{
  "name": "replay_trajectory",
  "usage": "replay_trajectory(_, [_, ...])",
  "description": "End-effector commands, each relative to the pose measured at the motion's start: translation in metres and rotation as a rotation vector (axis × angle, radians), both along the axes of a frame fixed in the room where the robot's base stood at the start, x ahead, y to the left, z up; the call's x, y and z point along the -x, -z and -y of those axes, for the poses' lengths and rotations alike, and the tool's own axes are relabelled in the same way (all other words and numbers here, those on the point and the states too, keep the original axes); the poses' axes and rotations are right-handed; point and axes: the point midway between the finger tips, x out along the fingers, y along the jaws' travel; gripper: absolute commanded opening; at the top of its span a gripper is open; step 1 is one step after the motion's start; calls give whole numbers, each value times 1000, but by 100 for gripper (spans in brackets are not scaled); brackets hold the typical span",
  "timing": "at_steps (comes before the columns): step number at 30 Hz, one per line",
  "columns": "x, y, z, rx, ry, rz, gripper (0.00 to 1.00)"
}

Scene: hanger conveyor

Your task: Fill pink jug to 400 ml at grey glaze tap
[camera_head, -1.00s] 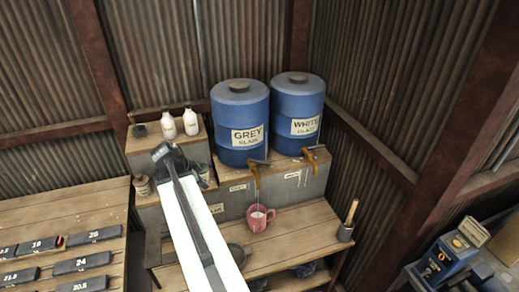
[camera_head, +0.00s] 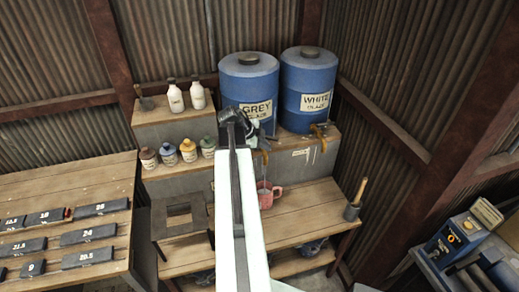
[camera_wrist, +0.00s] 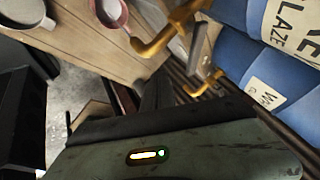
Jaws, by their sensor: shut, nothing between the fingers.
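The pink jug (camera_head: 275,195) stands upright on the wooden bench below the grey glaze tap (camera_head: 265,156). My arm partly hides it in the head view. In the wrist view the pink jug (camera_wrist: 112,12) is cut by the top edge, with pale contents or a pale interior; I cannot read a level. The orange spout of a tap (camera_wrist: 160,38) is close beside it. The blue grey-glaze barrel (camera_head: 248,82) stands behind. My gripper (camera_head: 238,122) is shut and empty, in front of this barrel near the tap, apart from the jug. Its dark fingers (camera_wrist: 155,92) show in the wrist view.
The white glaze barrel (camera_head: 305,92) and its tap (camera_head: 319,131) stand to the right. Several small jars (camera_head: 168,154) and white bottles (camera_head: 175,98) are on the left shelves.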

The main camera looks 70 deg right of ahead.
Motion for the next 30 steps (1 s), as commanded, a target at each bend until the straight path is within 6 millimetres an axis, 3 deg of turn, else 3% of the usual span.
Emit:
replay_trajectory(3, [-3, 0, 23, 1, 0, 0, 0])
replay_trajectory(9, [-2, -1, 39, 0, 0, 0, 0])
replay_trajectory(30, [-2, -1, 43, 0, -3, 1, 0])
